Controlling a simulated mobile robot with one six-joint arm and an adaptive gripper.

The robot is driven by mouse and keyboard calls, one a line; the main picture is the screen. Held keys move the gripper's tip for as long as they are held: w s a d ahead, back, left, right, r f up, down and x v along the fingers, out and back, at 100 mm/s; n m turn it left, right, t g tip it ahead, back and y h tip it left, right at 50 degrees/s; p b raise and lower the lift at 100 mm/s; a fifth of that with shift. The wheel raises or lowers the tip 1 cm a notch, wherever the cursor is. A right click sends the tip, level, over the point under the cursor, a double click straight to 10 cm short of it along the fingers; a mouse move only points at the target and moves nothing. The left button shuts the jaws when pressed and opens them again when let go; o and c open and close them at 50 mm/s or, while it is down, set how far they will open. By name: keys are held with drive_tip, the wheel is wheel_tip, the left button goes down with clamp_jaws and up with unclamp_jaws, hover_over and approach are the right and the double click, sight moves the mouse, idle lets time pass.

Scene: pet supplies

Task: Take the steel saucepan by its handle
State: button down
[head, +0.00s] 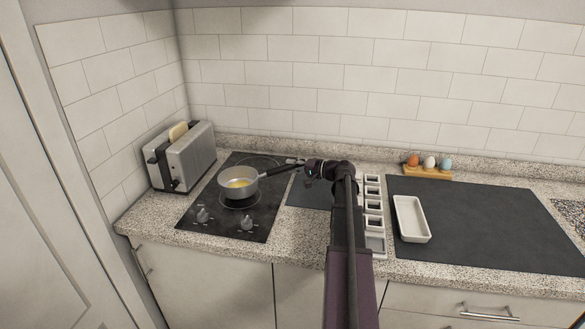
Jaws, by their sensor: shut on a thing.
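The steel saucepan (225,190) stands on the black cooktop (262,211) at the left of the counter, with something yellow inside it. Its dark handle (275,172) points right and slightly back, toward my gripper (300,168). My gripper is at the end of the handle and is shut on it. The fingertips are small and partly hidden in this view. The pan looks level and seems to rest on the front burner, though I cannot tell whether it touches.
A toaster (185,160) with bread stands left of the cooktop. To the right are a row of small square containers (373,205), a white dish (411,218) on a dark mat (500,225), and eggs in a wooden holder (428,172). A tiled wall closes the back.

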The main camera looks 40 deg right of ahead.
drive_tip(key=shift+r+p, duration=2.85)
drive_tip(key=shift+r, duration=0.5)
